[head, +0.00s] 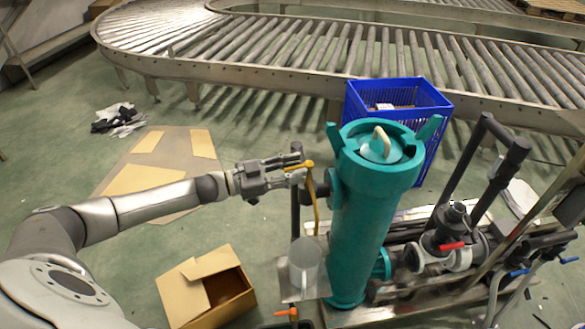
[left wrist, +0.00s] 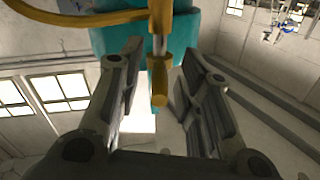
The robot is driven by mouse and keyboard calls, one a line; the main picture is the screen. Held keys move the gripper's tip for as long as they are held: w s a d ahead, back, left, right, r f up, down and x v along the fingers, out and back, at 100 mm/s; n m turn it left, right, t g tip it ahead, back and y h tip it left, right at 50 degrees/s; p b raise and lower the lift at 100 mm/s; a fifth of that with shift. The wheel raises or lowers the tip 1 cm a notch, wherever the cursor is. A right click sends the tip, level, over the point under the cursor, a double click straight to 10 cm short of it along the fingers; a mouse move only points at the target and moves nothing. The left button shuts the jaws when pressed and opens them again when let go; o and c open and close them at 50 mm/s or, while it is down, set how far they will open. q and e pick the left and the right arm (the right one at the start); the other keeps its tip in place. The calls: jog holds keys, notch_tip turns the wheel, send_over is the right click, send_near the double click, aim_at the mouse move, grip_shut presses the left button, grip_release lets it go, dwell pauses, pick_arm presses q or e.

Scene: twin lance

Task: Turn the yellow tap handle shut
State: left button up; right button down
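The yellow tap handle (head: 303,165) sits at the upper left side of a tall teal cylinder (head: 362,220). A thin yellow pipe (head: 316,205) hangs down from it. My left gripper (head: 298,170) is at the handle. In the left wrist view, the yellow-tipped bar (left wrist: 160,85) lies between the two spread fingers of my left gripper (left wrist: 165,60), with a gap visible on each side. The fingers are not closed on it. A clear jug (head: 304,268) stands below the pipe. My right gripper is not in view.
A blue crate (head: 432,140) stands behind the cylinder, before a roller conveyor (head: 250,70). An open cardboard box (head: 190,295) is on the floor at front left. Black pipework with a red-handled valve (head: 451,246) is at the right. Flat cardboard (head: 140,178) lies under my left arm.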

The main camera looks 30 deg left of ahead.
pick_arm(q)
grip_shut()
jog(key=shift+w+a+f+m+g+h+b, duration=0.15)
jog(key=shift+w+a+m+g+h+b, duration=0.1)
jog(key=shift+m+g+h+b, duration=0.7)
jog(key=shift+g+h+b, duration=0.25)
jog(key=shift+g+b, duration=0.1)
jog(key=shift+b, duration=0.25)
grip_release()
